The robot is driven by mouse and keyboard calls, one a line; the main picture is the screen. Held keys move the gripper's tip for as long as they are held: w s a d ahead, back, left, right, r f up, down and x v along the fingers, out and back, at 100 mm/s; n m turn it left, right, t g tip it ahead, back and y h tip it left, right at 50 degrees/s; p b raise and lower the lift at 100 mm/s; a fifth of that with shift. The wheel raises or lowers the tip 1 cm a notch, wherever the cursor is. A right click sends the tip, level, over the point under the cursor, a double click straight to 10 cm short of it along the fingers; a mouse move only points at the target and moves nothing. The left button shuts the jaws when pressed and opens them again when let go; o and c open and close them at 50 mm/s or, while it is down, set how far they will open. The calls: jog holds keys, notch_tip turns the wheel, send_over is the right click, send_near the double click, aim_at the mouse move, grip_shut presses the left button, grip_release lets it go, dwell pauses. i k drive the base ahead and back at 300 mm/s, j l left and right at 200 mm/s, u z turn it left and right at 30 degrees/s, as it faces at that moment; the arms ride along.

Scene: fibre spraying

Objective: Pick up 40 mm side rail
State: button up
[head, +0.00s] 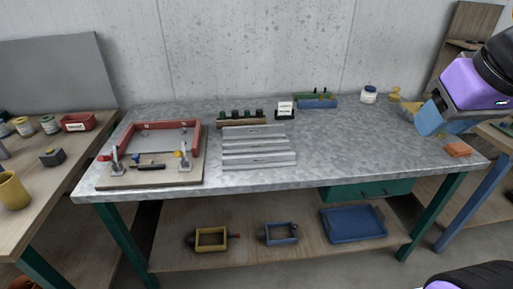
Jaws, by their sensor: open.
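Several pale grey rails lie side by side near the middle of the metal-topped workbench (330,168). The back rail (253,130), a middle rail (255,146) and the front rail (259,161) look much alike. I cannot read any size, so I cannot tell which is the 40 mm side rail. My gripper (428,121) is at the right end of the bench, blue and pointing down and left, well apart from the rails. It is open, and nothing shows held in it. Its fingertips are hard to make out.
A red frame fixture (196,140) with clamps stands left of the rails. An orange block (458,149) lies at the right. The bench top between rails and gripper is clear.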

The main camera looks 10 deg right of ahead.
aim_at(281, 159)
jog(key=i+j+z, duration=0.3)
jog(key=j, duration=0.15)
jog(key=j+z, duration=0.25)
jog(key=j, duration=0.2)
jog(key=i+j+z, duration=0.15)
jog(key=j+z, duration=0.15)
jog(key=j, duration=0.25)
jog(key=j+z, duration=0.3)
jog(key=j, duration=0.2)
jog(key=i, duration=0.05)
